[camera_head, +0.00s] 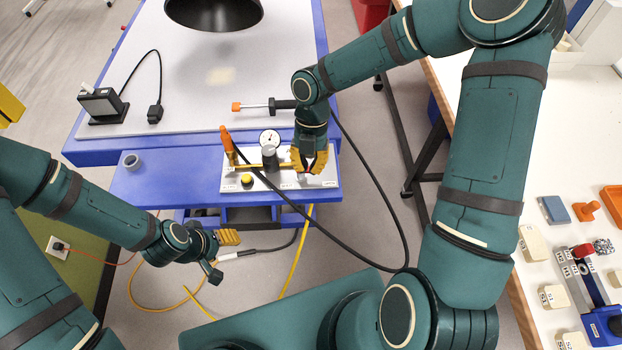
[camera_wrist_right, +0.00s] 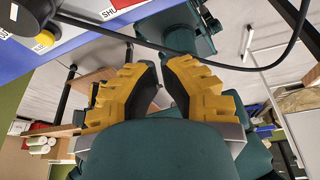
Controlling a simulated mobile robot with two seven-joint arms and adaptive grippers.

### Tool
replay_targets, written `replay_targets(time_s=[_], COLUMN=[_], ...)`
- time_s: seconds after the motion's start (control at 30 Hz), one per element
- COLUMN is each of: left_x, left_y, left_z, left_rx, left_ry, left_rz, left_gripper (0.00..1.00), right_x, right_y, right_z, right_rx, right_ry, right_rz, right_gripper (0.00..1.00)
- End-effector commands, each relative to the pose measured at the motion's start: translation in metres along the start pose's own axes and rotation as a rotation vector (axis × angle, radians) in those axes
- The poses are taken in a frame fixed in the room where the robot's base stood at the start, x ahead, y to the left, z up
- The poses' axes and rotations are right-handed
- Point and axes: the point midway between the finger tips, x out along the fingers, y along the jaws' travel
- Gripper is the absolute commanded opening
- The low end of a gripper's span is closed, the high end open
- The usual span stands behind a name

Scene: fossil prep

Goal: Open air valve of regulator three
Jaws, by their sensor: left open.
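The regulator panel (camera_head: 233,184) is a light plate on the blue bench's front edge. It carries a round gauge (camera_head: 269,137), a dark knob (camera_head: 270,157), a yellow button (camera_head: 246,180) and an orange upright part (camera_head: 226,139). Its numbering is too small to read. My right gripper (camera_head: 310,166) is over the panel's right end, its yellow fingers slightly apart with nothing visible between them. In the wrist view, my right gripper (camera_wrist_right: 160,64) also shows a narrow gap; the panel edge and yellow button (camera_wrist_right: 42,40) are at upper left. My left gripper (camera_head: 232,247) is open, below the panel's front edge.
A black hose (camera_head: 380,262) loops from the panel past my right arm. A yellow hose (camera_head: 295,255) hangs below. A grey ring (camera_head: 131,161) and a black device (camera_head: 103,105) lie left on the bench. A dark lamp hood (camera_head: 214,12) hangs above. A cluttered table stands right.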

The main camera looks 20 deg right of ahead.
Motion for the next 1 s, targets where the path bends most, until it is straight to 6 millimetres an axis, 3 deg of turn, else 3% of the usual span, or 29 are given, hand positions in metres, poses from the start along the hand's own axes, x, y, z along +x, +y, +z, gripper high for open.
replay_targets(time_s=[0.1, 0.33, 0.87, 1.0], left_x=[-0.001, -0.001, -0.001, -0.001], left_y=[0.001, 0.001, 0.001, 0.001], left_z=[0.0, 0.0, 0.0, 0.0], left_rx=[0.001, 0.001, 0.001, 0.001], left_ry=[-0.001, -0.002, -0.001, -0.001], left_rz=[0.0, 0.0, 0.0, 0.0], left_gripper=[0.56, 0.56, 0.56, 0.56], right_x=[-0.017, -0.029, -0.028, -0.012], right_y=[0.0, 0.001, 0.001, 0.004], right_z=[0.001, 0.0, 0.0, -0.004], right_rx=[0.003, 0.001, 0.004, 0.104], right_ry=[-0.002, 0.0, 0.002, 0.024], right_rz=[0.001, 0.0, 0.001, 0.028], right_gripper=[0.0, 0.0, 0.0, 0.0])
